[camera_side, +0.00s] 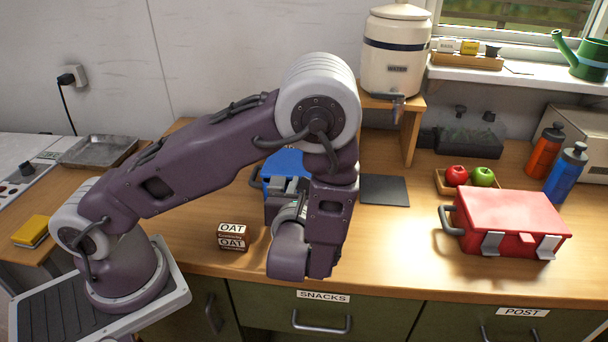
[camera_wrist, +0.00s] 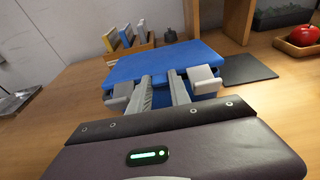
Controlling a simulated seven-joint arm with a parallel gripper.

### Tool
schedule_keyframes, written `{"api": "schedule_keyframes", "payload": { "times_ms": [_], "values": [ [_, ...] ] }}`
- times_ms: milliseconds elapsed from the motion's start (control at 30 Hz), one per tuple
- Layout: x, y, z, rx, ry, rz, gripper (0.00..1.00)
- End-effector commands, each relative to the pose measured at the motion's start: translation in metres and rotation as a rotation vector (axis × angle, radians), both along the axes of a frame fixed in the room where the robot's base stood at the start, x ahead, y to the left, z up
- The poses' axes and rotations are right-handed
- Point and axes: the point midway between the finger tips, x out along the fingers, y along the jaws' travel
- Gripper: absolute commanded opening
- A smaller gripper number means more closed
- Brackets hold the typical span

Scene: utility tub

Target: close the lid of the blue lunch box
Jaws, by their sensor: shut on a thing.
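The blue lunch box shows in the side view as a blue lid (camera_side: 284,163), partly hidden behind my arm. In the wrist view the blue lid (camera_wrist: 165,60) is a broad slab just ahead of my gripper. Grey latches (camera_wrist: 205,79) sit at the left and right of its front edge. My gripper (camera_wrist: 163,84) has its two grey fingers at the middle of that front edge, between the latches, shut on the lid. The fingertips are hidden in the side view. I cannot tell how far the lid stands from the box rim; most of the box body is hidden.
A red lunch box (camera_side: 512,215) stands on the right, with a tray of apples (camera_side: 470,179) behind it. A dark mat (camera_side: 384,189) lies just right of the blue box. Oat boxes (camera_side: 232,237) stand near the front. A wooden stand with a water dispenser (camera_side: 397,50) is behind.

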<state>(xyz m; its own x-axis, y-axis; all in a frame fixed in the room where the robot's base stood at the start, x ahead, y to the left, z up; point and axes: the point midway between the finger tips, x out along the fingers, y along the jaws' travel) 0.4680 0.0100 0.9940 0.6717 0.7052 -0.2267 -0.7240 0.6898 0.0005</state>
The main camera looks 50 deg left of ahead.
Motion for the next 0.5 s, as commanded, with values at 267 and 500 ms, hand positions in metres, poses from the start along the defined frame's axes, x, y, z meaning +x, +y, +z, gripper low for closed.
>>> {"api": "schedule_keyframes", "payload": {
  "times_ms": [267, 500],
  "values": [
    [-0.0009, -0.001, -0.0092, -0.004, 0.004, 0.0, 0.0],
    [-0.0009, -0.001, -0.0097, -0.004, 0.004, 0.0, 0.0]
  ]
}}
